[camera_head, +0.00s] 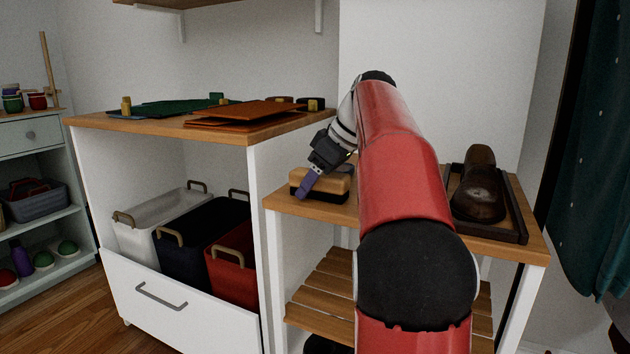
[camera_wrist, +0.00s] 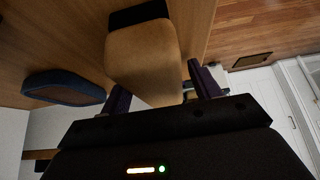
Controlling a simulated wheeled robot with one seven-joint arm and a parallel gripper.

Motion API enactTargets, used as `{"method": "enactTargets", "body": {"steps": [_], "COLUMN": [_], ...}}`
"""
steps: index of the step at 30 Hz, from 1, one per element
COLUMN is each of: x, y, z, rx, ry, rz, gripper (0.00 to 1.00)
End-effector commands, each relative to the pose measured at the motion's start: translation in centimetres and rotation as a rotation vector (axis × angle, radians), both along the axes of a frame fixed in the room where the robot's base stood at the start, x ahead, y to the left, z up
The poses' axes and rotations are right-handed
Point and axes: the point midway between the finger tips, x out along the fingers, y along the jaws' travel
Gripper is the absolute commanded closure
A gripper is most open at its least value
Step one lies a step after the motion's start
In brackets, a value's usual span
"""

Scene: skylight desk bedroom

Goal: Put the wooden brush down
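The wooden brush (camera_head: 322,184), a tan block with a dark band, sits on the wooden top of the small shelf unit, left of my arm. In the wrist view the tan block (camera_wrist: 145,60) reaches between my two purple fingers. My gripper (camera_head: 308,186) points down at the brush's left side; one finger shows clearly in the head view. In the wrist view my gripper (camera_wrist: 162,90) has its fingers spread, the left one close against the block, the right one with a slight gap.
A dark shoe (camera_head: 479,186) stands in a dark tray (camera_head: 516,222) on the right of the same top (camera_head: 515,243). A taller cabinet (camera_head: 160,124) with orange and green sheets is at left. The wrist view shows a blue-rimmed oval item (camera_wrist: 65,86) beside the brush.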

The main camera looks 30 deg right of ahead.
Motion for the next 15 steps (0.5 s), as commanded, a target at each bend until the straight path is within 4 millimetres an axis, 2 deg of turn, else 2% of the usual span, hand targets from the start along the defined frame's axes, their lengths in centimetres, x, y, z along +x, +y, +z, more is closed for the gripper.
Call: {"method": "enactTargets", "body": {"steps": [8, 11, 15], "x": [0.0, -0.4, -1.6], "y": [0.0, -0.4, -1.4], "z": [0.5, 1.5, 4.1], "rx": [-0.001, -0.001, 0.0], "ry": [-0.001, -0.002, -0.003], "rz": [0.0, -0.002, -0.002], "gripper": [0.38, 0.38, 0.38]}}
